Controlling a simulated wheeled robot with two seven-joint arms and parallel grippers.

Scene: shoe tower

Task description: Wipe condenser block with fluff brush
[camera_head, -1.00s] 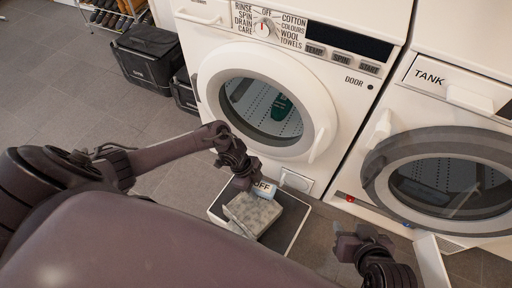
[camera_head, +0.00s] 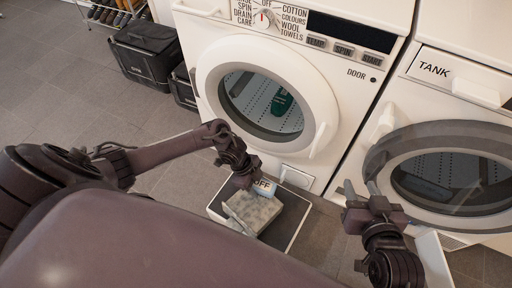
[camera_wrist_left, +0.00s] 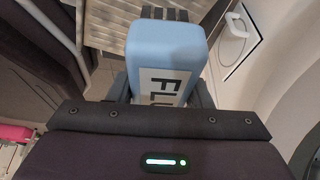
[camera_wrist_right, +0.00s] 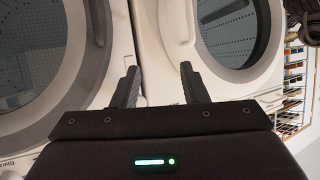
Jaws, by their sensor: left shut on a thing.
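The condenser block (camera_head: 254,213) is a grey, fluff-speckled slab lying on a dark tray with a pale rim (camera_head: 287,241) in front of the washing machine. My left gripper (camera_head: 246,180) is shut on the fluff brush (camera_head: 266,187), which has a light blue body and a white label. The brush is at the block's far edge; whether it touches is hard to tell. The left wrist view shows the blue brush (camera_wrist_left: 166,42) between the fingers and the ridged block (camera_wrist_left: 112,22) beyond it. My right gripper (camera_head: 366,197) is open and empty in front of the dryer, its fingers apart (camera_wrist_right: 158,86).
The washing machine (camera_head: 335,110) stands behind the tray. Black crates (camera_head: 147,55) and a shoe rack (camera_head: 112,14) stand at the back left. Floor at left is clear.

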